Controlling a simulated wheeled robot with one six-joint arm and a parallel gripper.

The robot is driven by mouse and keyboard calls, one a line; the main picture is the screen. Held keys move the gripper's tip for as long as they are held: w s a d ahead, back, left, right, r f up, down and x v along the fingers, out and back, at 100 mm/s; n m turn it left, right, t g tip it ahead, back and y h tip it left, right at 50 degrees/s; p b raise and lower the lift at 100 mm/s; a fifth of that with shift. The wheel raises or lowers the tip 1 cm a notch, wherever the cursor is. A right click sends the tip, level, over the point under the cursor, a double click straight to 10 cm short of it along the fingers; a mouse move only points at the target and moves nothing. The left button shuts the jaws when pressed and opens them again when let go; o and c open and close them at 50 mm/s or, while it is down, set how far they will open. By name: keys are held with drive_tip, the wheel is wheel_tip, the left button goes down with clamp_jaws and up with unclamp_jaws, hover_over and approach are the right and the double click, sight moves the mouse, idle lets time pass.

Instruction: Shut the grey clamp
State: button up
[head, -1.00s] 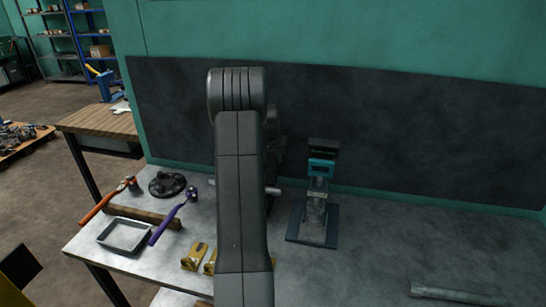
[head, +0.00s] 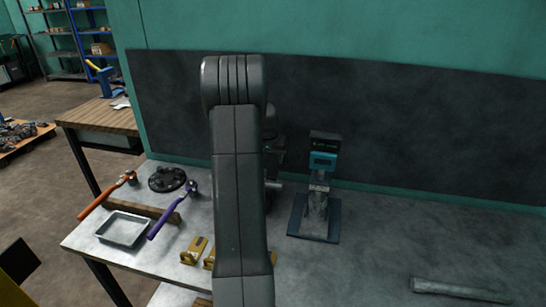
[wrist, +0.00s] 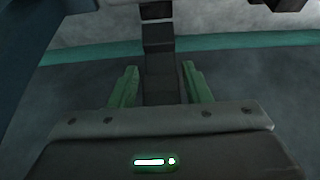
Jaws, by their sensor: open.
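A dark grey upright device (head: 273,150) stands on the bench, mostly hidden behind my arm in the head view. It may be the grey clamp, but its shape and whether it is shut cannot be told. In the wrist view a dark grey upright part (wrist: 160,65) stands between the green fingers of my gripper (wrist: 160,86). The fingers are apart, one on each side of it. I cannot tell whether either touches it. My gripper's fingers are hidden in the head view.
A teal-headed device (head: 322,160) on a blue base stands right of my arm. A grey bar (head: 458,291) lies at front right. Left are a shallow tray (head: 122,245), an orange-handled tool (head: 105,198), a purple-handled tool (head: 167,217), a black disc (head: 167,180) and brass brackets (head: 194,252). The right bench is mostly clear.

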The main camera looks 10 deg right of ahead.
drive_tip(key=shift+s+a+f+b, duration=0.1)
drive_tip(key=shift+s+a+b, duration=0.25)
drive_tip(key=shift+s, duration=0.3)
drive_tip(key=shift+s+a+f+b, duration=0.2)
drive_tip(key=shift+s+b, duration=0.25)
drive_tip(key=shift+s, duration=0.2)
drive_tip(key=shift+s+a+f+b, duration=0.1)
drive_tip(key=shift+s+a+b, duration=0.25)
drive_tip(key=shift+s, duration=0.3)
drive_tip(key=shift+o, duration=0.3)
drive_tip(key=o, duration=0.5)
drive_tip(key=shift+d, duration=0.1)
drive_tip(key=b+v, duration=0.1)
drive_tip(key=v, duration=1.2)
drive_tip(key=shift+s+r, duration=0.2)
drive_tip(key=shift+r, duration=0.15)
